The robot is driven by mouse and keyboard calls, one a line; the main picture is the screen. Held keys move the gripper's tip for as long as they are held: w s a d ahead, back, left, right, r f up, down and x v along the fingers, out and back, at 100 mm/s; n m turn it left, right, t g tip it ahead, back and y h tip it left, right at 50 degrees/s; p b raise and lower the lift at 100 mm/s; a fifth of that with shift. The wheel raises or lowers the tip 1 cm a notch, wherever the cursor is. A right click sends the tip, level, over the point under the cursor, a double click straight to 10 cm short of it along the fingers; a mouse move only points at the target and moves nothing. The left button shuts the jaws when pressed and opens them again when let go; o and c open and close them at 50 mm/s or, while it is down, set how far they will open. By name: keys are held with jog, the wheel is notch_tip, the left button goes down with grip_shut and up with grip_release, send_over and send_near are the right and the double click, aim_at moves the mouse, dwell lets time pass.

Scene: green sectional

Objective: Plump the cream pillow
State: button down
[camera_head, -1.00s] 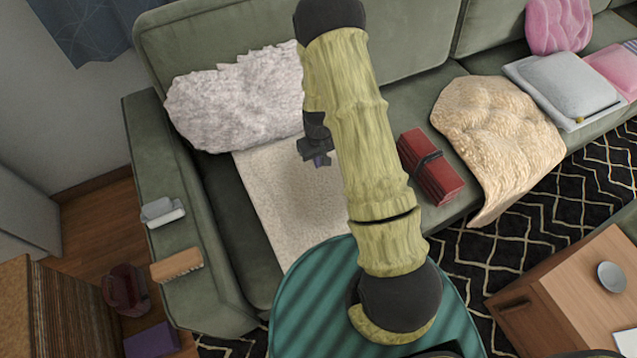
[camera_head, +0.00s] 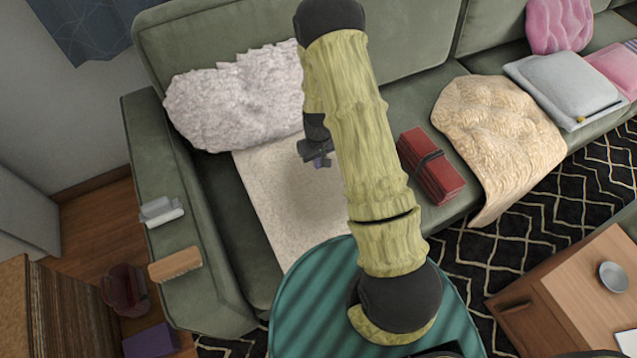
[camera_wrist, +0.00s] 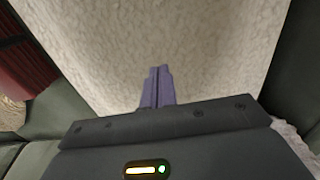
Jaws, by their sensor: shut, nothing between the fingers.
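A shaggy off-white pillow (camera_head: 235,103) leans in the left back corner of the green sofa; it is the likeliest cream pillow. A flat, cream textured piece (camera_head: 280,195) lies on the seat in front of it and fills much of the wrist view (camera_wrist: 130,45). My gripper (camera_head: 322,163) hangs over this flat piece, in front and to the right of the shaggy pillow. Its purple fingers (camera_wrist: 157,75) are together and empty. I cannot tell how high they are above the seat. My arm hides the pillow's right end. A pale shaggy edge shows at the wrist view's lower right.
A red strapped bundle (camera_head: 430,165) and a tan fluffy throw (camera_head: 497,130) lie to the right on the seat. A brush (camera_head: 175,264) and a grey-white object (camera_head: 160,211) rest on the left armrest (camera_head: 152,150). A green striped round top (camera_head: 310,300) is in front.

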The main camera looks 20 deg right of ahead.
jog(key=shift+s+f, duration=0.15)
jog(key=shift+f, duration=0.3)
dwell(0.9)
jog(key=shift+r+p, duration=0.6)
jog(key=shift+r, duration=0.35)
jog(key=shift+f+b, duration=0.5)
jog(key=shift+f, duration=0.25)
jog(key=shift+f, duration=0.2)
dwell(0.8)
jog(key=shift+r, duration=0.1)
jog(key=shift+r+p, duration=0.6)
jog(key=shift+r, duration=0.1)
